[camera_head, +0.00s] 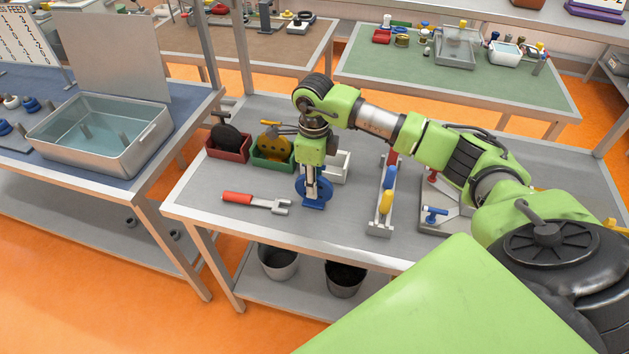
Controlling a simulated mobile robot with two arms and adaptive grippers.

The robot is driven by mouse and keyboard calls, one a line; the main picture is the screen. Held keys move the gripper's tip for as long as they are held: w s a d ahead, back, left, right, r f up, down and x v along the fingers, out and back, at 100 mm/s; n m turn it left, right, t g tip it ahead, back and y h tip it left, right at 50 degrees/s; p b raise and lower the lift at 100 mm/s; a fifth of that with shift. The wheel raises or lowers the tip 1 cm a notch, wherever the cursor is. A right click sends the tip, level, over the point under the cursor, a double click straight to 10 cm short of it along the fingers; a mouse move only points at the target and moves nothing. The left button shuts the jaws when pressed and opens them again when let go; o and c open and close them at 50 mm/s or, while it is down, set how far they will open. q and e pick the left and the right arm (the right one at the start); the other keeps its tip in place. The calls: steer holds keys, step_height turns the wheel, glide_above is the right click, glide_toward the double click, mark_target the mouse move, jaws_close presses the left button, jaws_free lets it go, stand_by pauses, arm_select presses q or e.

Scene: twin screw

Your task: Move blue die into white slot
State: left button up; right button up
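The blue die (317,203) is a round blue disc with a flat foot, upright at the front middle of the grey table. My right gripper (310,192) points straight down over it. Its fingers overlap the upper part of the die and hide some of it. They show nearly edge-on, so I cannot tell whether they are closed on it. The white slot (343,167) is an open box just behind and to the right of the gripper, partly hidden by it. It stands in a row with the red and green boxes. My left gripper is not in view.
The red box (230,155) holds a black disc, and the green box (268,160) a yellow one. A red-handled fork tool (255,202) lies left of the die. A rack with coloured handles (386,202) stands to the right. Bare table lies between die and rack.

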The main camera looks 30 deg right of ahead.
steer(key=shift+r, duration=0.2)
steer(key=shift+w+r, duration=0.1)
steer(key=shift+r, duration=0.15)
step_height(320, 180, up, 11)
steer(key=b, duration=0.4)
steer(key=shift+f, duration=0.15)
steer(key=shift+r, duration=0.4)
steer(key=shift+f, duration=0.1)
